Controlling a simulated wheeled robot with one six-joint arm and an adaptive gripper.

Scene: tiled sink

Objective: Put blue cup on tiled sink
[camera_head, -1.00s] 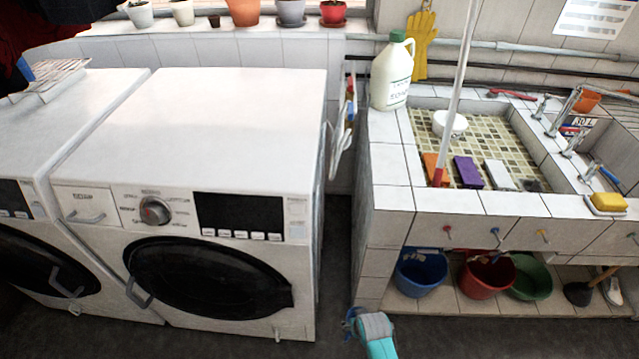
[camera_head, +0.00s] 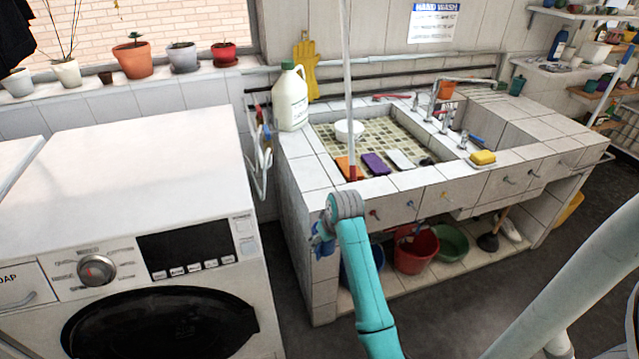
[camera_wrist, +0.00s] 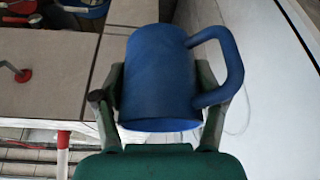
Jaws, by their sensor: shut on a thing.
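The blue cup (camera_wrist: 158,72) fills the middle of the wrist view, with its handle on the right. My gripper (camera_wrist: 160,85) is shut on it, one finger on each side. In the head view a bit of the blue cup (camera_head: 321,248) shows beside my turquoise arm, mostly hidden by the wrist. It is in front of the left front corner of the tiled sink (camera_head: 297,172), apparently near the height of its top edge. I cannot tell whether the cup touches the sink.
On the sink stand a white jug (camera_head: 291,98), a white bowl (camera_head: 349,130), a leaning pole (camera_head: 347,75), sponges (camera_head: 376,163) and a yellow soap (camera_head: 483,157). A washing machine (camera_head: 130,160) is on the left. Buckets (camera_head: 416,250) sit below. The left rim has bare tile.

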